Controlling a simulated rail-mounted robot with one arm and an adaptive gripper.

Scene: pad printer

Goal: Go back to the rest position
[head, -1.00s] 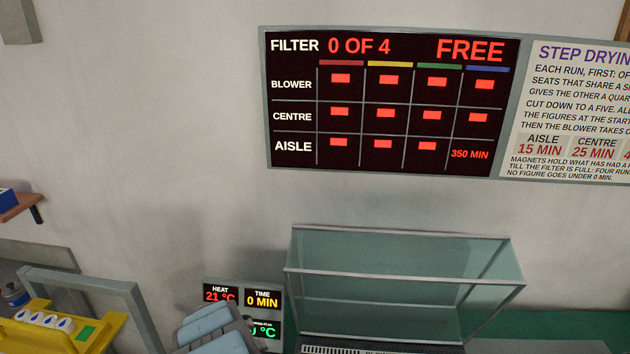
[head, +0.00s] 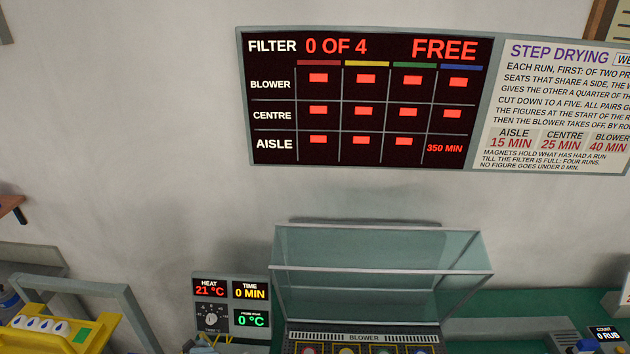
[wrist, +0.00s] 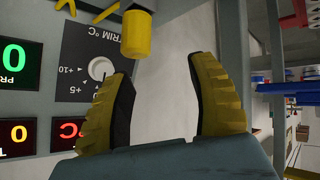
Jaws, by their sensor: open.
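My gripper (wrist: 163,68) shows in the wrist view, its two yellow-and-black fingers spread wide with nothing between them. In the head view the panel (head: 211,308) stands left of the glass-hooded blower unit (head: 380,262). It reads heat 21 °C, time 0 min and a green 0 °C. I cannot clearly make out my gripper in the head view.
A yellow cylindrical part (wrist: 134,35) stands near the fingers. A yellow rack (head: 80,337) with white drop-marked pieces is at lower left. The wall board (head: 360,100) reads filter 0 of 4, FREE. A grey frame and a shelf stand at the left.

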